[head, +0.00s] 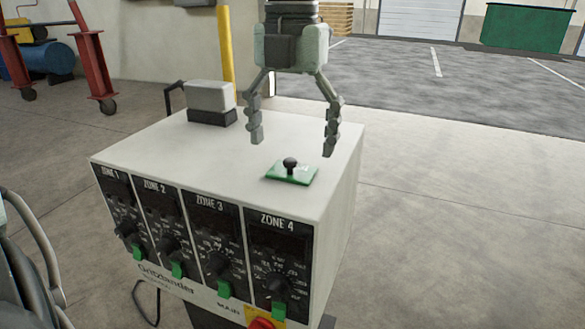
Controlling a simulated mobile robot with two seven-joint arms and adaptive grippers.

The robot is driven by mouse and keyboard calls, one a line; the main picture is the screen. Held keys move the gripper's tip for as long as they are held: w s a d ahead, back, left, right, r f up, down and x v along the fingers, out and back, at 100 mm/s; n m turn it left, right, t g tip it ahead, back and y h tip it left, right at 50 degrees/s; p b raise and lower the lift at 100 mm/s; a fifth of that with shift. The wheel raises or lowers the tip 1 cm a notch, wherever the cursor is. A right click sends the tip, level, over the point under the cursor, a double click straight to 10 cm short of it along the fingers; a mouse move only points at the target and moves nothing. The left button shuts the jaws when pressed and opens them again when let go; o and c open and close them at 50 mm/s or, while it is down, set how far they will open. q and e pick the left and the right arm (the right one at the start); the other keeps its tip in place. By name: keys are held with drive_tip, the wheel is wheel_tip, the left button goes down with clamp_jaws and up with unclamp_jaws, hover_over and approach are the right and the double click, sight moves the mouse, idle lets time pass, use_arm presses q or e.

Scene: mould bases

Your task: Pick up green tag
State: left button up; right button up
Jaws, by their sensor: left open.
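The green tag (304,176) is a small flat green plate with a black knob (291,164) standing on it. It lies on the white top of the control box (215,180), toward the right side. My left gripper (293,146) points down above the box top with its two fingers spread wide. Nothing is between the fingers, and the tag shows just below and between the fingertips, apart from them. My right gripper is not in the view.
A grey block with a black base (211,103) stands at the back left of the box top. The front face has several zone dials with green tabs and a red knob (262,323). A yellow post (225,45) stands behind. The floor to the right is clear.

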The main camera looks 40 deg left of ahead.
sight(291, 158)
use_arm(q)
wheel_tip(291, 158, down, 3)
drive_tip(key=shift+f, duration=0.15)
drive_tip(key=shift+c, duration=0.2)
drive_tip(key=shift+f, duration=0.1)
clamp_jaws()
idle(0.3)
